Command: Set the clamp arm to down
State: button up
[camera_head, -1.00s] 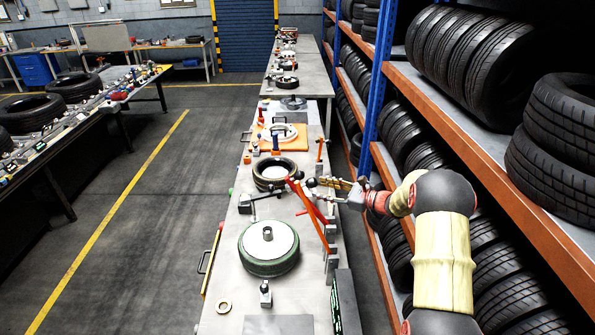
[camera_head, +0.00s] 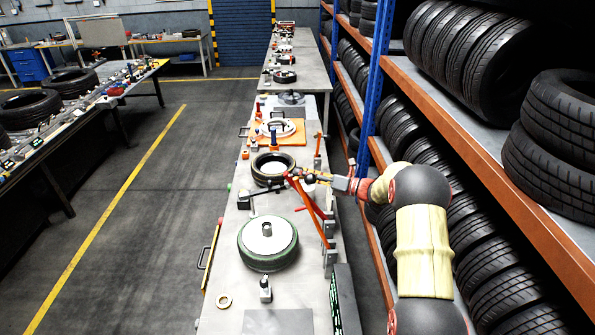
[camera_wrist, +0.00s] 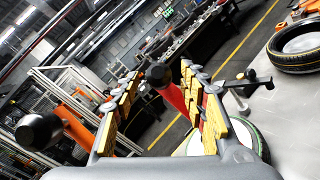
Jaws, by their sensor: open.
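A red clamp arm (camera_head: 307,199) slants up to the left from the right edge of the near bench, beside a longer orange bar (camera_head: 313,223). In the wrist view the red clamp arm (camera_wrist: 173,95) ends in a black knob and stands raised and tilted. The orange bar (camera_wrist: 75,128), with its own black knob, is at the left there. My gripper (camera_head: 299,176) is at the upper end of the red arm. In the wrist view my gripper (camera_wrist: 160,76) is open, its yellow-padded fingers on either side of the red arm. Contact cannot be told.
A green-rimmed wheel (camera_head: 267,243) lies on the bench (camera_head: 226,262) in front of the clamp, and a tyre (camera_head: 273,170) lies behind. A tyre rack (camera_head: 505,190) runs close along the right. The floor to the left is clear.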

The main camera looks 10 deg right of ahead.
jog(key=shift+x, duration=1.3)
jog(key=shift+c, duration=0.9)
grip_shut()
